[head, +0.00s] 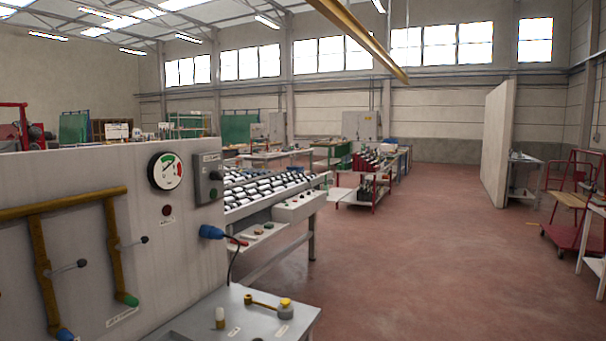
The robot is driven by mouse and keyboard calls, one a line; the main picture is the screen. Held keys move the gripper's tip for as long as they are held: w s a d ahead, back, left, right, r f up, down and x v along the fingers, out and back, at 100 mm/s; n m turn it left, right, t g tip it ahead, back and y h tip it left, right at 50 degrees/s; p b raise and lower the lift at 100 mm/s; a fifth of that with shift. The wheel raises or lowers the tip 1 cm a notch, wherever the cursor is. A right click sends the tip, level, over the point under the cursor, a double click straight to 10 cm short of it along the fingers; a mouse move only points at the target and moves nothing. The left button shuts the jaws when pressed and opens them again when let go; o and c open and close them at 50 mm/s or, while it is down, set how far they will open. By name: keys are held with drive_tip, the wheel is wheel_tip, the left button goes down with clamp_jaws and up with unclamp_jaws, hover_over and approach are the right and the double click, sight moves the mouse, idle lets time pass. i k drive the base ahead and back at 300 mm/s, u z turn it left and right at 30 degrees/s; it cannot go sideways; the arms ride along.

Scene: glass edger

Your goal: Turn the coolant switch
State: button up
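A dark grey switch box (208,178) is mounted at the right end of the pale machine panel (100,235). It has a small label at its top, too small to read for certain, and a small knob on its front. It may be the coolant switch; I cannot tell which way the knob points. A round gauge (166,171) with green and red zones sits just left of it. My gripper is not in view.
A blue plug (211,232) with a hanging cable sticks out below the switch box. A grey shelf (200,318) below holds small items. Yellow-brown pipes (115,250) with levers run along the panel. A roller conveyor (270,195) stands behind. Red floor (430,260) at right is open.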

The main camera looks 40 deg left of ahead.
sight(214, 175)
drive_tip(key=u, duration=0.15)
drive_tip(key=i, duration=1.6)
drive_tip(key=u, duration=0.8)
drive_tip(key=i, duration=1.25)
drive_tip(key=u, duration=1.85)
drive_tip(key=i, duration=1)
drive_tip(key=u, duration=0.65)
